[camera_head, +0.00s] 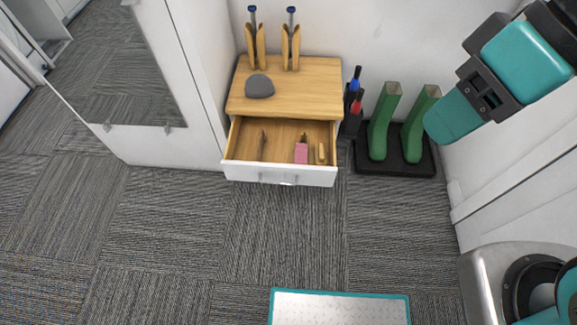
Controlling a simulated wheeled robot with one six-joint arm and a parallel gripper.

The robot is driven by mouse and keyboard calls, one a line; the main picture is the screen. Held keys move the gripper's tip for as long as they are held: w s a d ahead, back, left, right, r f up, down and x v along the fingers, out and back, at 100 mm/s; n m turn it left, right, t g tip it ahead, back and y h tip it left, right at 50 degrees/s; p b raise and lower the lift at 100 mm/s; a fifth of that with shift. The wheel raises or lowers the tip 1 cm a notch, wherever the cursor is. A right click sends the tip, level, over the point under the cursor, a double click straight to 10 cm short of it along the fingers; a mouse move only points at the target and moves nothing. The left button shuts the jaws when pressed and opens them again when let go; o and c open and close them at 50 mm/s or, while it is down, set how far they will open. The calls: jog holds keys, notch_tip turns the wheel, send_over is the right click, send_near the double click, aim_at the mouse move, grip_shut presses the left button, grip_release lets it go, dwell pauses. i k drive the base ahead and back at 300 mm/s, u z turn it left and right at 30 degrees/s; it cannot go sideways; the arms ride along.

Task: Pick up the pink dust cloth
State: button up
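A small pink cloth (301,153) lies in the open drawer (243,154) of a low wooden-topped cabinet, right of the drawer's middle and near its front. It looks like the pink dust cloth. My arm shows at the upper right, in teal and black, high and well apart from the drawer. I cannot make out my gripper's fingers in this view.
On the cabinet top (310,90) are a grey rounded object (259,86) and two wooden holders with blue-topped sticks. Other small items share the drawer. Green boots (382,125) stand on a black tray to the right. Carpet in front is clear.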

aim_at(301, 157)
jog(key=u, duration=0.2)
jog(key=i, duration=1.1)
jog(key=z, duration=0.15)
